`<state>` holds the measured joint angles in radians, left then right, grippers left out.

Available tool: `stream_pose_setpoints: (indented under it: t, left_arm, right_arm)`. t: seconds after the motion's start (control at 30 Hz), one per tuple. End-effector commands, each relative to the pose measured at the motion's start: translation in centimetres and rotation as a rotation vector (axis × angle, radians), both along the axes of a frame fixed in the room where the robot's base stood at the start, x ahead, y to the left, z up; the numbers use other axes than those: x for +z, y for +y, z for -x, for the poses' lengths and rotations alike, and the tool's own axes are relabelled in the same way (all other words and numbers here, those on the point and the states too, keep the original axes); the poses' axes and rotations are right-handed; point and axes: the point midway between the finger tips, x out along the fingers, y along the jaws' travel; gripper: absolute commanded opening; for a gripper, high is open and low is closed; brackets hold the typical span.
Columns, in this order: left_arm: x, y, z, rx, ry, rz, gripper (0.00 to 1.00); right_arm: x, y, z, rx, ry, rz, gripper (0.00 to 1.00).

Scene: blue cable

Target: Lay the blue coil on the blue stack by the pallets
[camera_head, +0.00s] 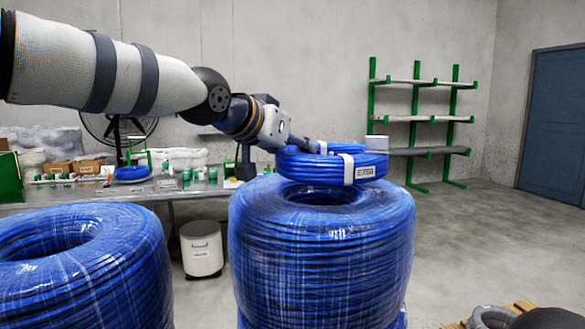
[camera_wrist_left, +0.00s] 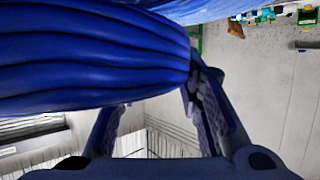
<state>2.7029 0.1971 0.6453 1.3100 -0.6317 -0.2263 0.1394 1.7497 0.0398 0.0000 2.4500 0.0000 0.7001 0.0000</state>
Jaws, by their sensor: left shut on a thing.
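The blue coil (camera_head: 325,168), a small ring of cable with white bands and a printed label, is in my left gripper (camera_head: 308,146). It is over the far part of the top of the blue stack (camera_head: 320,255), a tall wrapped roll with a hollow centre. I cannot tell whether the coil touches the stack. In the left wrist view the coil (camera_wrist_left: 90,60) fills the upper left, between the fingers of the left gripper (camera_wrist_left: 155,90), and hides part of them. My right gripper is out of view.
Another wrapped blue roll (camera_head: 85,270) stands at the lower left. A pallet edge (camera_head: 520,306) shows at the lower right. Behind are a cluttered workbench (camera_head: 190,190), a white bin (camera_head: 201,250) and a green rack (camera_head: 414,120).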

Motion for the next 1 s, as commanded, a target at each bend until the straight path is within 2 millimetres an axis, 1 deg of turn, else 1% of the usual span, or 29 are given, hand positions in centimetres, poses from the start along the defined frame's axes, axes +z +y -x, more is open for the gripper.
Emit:
stream_pose_setpoints:
  t: [0.07, 0.2, 0.27, 0.6, 0.63, 0.67, 0.7, 0.73, 1.0]
  left_arm:
    - [-0.8, 0.6, -0.5, 0.002, -0.001, 0.005, 0.00]
    - [-2.7, 0.5, -0.4, 0.000, -0.008, 0.001, 0.00]
    - [-3.2, 0.5, -0.4, 0.000, -0.008, 0.004, 0.00]
    - [-3.7, 0.6, -0.4, 0.000, -0.007, 0.004, 0.00]
    - [-4.0, 0.6, -0.4, 0.000, -0.004, 0.000, 0.35]
    - [-4.0, 0.6, -0.4, 0.000, -0.004, 0.000, 0.42]
    - [-4.0, 0.6, -0.4, 0.001, -0.003, 0.000, 0.51]
    - [-4.0, 0.6, -0.4, 0.000, -0.002, 0.000, 0.54]
    - [-4.0, 0.6, -0.5, 0.000, -0.002, 0.000, 0.54]
  right_arm:
    - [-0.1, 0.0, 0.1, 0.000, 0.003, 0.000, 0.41]
    - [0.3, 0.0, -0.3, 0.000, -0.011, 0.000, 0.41]
    - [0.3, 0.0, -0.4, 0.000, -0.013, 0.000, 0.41]
    - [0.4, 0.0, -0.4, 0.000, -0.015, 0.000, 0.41]
    - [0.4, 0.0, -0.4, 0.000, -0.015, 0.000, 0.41]
    - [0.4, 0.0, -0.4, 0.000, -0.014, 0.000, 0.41]
    - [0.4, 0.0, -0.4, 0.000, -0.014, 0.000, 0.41]
    - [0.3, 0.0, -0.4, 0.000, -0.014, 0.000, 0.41]
    - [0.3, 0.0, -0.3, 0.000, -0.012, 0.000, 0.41]
